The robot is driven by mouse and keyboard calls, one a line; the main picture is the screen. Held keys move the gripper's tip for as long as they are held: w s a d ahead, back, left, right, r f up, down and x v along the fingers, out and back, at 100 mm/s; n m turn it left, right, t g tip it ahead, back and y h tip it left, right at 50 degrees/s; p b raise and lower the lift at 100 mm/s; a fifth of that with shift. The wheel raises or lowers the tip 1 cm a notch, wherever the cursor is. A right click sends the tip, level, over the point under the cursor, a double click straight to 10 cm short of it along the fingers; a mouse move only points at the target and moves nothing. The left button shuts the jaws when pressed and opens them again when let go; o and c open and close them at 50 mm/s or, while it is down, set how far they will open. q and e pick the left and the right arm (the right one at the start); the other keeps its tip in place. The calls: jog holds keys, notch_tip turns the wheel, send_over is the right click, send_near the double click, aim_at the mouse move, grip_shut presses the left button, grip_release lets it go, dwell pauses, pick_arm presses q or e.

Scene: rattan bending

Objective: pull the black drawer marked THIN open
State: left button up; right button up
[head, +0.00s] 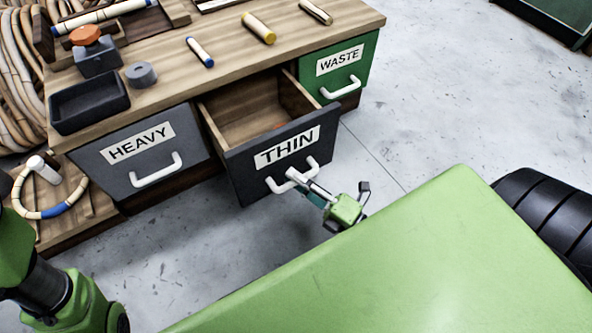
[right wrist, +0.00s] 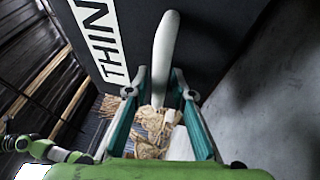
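The black drawer marked THIN (head: 240,168) is pulled out from the bench in the head view, and its wooden inside shows. Its white U-shaped handle (head: 272,186) is on the front. My right gripper (head: 300,178) is at the right part of that handle. The THIN label (right wrist: 97,35) stands left of the handle there. My left gripper is not in view; only parts of my left arm show at lower left.
The grey HEAVY drawer (head: 190,148) and green WASTE drawer (head: 356,70) are shut on either side. Rattan pieces, a dark tray (head: 90,118) and a grey roll (head: 140,74) lie on the bench top (head: 235,40).

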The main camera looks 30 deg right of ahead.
dwell(0.3)
jog(key=v, duration=1.2)
jog(key=shift+r, duration=0.1)
